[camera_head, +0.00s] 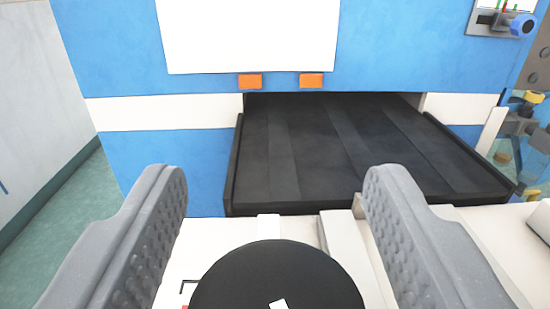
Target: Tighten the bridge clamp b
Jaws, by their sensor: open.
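My gripper (275,185) is open, with one grey textured finger at the left and the other at the right. A black round knob (270,265) with a small white mark lies low in the view between the fingers, apart from both as far as I can see. Its lower part is cut off by the picture's edge. No label shows, so I cannot tell for sure that this knob belongs to bridge clamp b. A white bar (345,245) lies behind it to the right.
A blue wall (165,150) with a white panel (250,30) and two orange tabs (250,81) stands ahead. A black ridged tray (365,150) juts from its opening. A blue knob (522,24) is at the top right. Green floor (75,215) shows at the left.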

